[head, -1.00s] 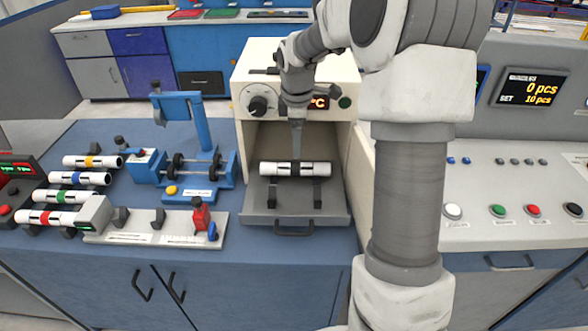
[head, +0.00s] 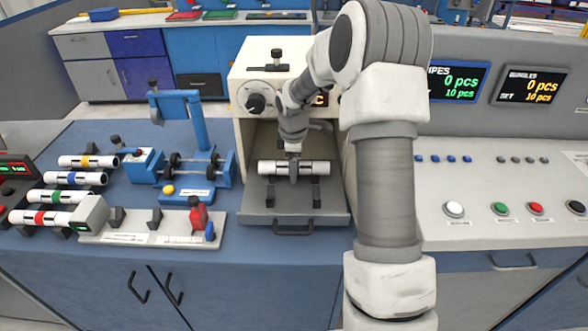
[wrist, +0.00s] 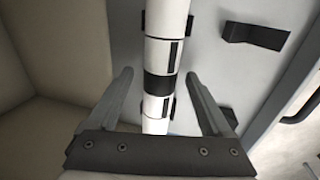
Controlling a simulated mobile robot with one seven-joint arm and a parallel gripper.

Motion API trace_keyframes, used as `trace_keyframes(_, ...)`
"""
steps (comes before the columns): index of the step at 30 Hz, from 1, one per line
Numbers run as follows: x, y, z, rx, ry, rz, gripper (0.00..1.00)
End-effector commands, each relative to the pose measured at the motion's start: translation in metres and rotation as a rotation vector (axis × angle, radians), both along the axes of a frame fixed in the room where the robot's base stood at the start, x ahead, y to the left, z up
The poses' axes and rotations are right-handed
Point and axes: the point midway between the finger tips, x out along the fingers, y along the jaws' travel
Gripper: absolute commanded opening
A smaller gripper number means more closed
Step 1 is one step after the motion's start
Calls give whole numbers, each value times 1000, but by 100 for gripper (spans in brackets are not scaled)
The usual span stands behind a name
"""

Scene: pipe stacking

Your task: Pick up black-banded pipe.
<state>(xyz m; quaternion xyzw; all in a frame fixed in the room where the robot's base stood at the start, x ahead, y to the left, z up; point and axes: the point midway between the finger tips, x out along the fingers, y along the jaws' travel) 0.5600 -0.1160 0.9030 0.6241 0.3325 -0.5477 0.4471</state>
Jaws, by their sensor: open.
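The black-banded pipe (head: 270,168) is white with a black band and lies level across the supports on the pull-out tray (head: 258,212) of the cream oven-like box. In the wrist view the pipe (wrist: 166,52) runs away from the camera, its black band (wrist: 159,88) between my fingers. My gripper (head: 293,172) is over the pipe's middle in the head view. In the wrist view my gripper (wrist: 158,88) is open, one finger on each side of the pipe, with gaps visible on both sides. I cannot tell exactly how deep the fingertips reach.
The box (head: 240,75) has walls and a roof close behind my gripper. Yellow-, blue- and green- or red-banded pipes (head: 75,178) lie on a rack at left. A blue fixture (head: 145,166) stands between. A control console (head: 455,180) is at right.

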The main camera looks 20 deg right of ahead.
Motion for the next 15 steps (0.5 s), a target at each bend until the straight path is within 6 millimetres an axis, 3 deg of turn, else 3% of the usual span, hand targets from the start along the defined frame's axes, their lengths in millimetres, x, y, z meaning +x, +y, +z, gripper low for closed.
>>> trace_keyframes(4,0,0,1,0,-1,0,84)
trace_keyframes(15,0,0,1,0,-1,0,17)
